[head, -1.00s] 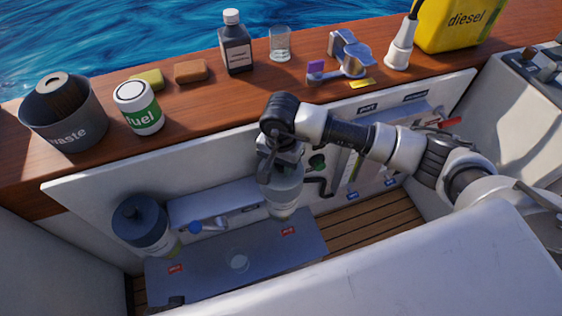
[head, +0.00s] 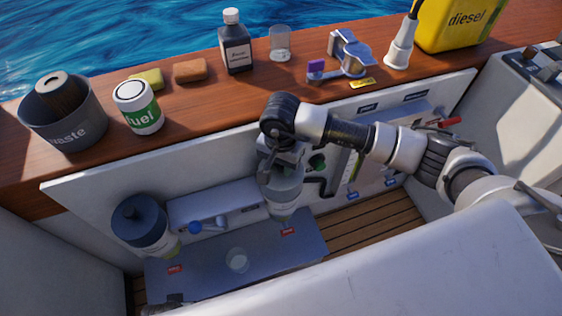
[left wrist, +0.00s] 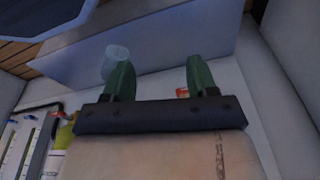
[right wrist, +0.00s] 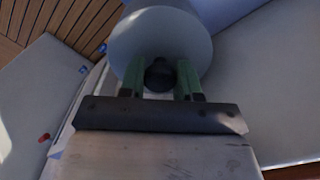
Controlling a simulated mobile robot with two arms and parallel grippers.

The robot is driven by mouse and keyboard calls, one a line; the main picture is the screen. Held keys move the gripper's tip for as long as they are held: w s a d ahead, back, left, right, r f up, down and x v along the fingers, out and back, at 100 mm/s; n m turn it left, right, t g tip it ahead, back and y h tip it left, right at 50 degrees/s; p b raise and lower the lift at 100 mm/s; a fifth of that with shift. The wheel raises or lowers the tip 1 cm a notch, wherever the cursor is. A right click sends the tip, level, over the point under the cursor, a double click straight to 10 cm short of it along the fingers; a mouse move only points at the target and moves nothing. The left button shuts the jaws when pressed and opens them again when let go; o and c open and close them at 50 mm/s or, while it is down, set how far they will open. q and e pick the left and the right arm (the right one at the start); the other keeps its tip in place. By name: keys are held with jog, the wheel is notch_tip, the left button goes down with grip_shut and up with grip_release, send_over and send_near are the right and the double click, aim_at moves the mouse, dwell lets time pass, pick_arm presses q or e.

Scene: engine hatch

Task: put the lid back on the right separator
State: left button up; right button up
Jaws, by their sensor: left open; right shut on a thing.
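The right separator (head: 283,192) stands against the hatch wall, with a clear lower bowl. My right gripper (head: 281,152) is directly above it, pointing down and partly hiding its top. In the right wrist view my right gripper (right wrist: 160,80) is shut on the dark knob of a round grey-blue lid (right wrist: 160,38). I cannot tell whether the lid is seated or just above the separator. My left gripper (left wrist: 160,78) is open and empty, low in the hatch; a clear cup (left wrist: 115,58) is beside its left finger.
The left separator (head: 143,228) with a dark blue top stands at the left. The grey panel (head: 195,272) below carries the clear cup. A wooden ledge (head: 200,97) behind holds bottles, sponges and a waste bin.

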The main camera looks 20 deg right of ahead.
pick_arm(q)
jog(key=shift+r, duration=0.15)
jog(key=shift+w+d+r, duration=0.1)
jog(key=shift+w+r, duration=0.2)
jog(key=shift+r, duration=0.15)
pick_arm(e)
jog(key=shift+f, duration=0.1)
pick_arm(q)
jog(key=shift+r, duration=0.25)
jog(key=shift+r+b, duration=0.2)
jog(key=shift+b, duration=0.1)
pick_arm(e)
jog(key=shift+f, duration=0.1)
pick_arm(q)
jog(key=shift+r, duration=0.15)
pick_arm(e)
jog(key=o, duration=1)
pick_arm(q)
jog(key=shift+w, duration=0.2)
pick_arm(e)
jog(key=shift+o, duration=0.2)
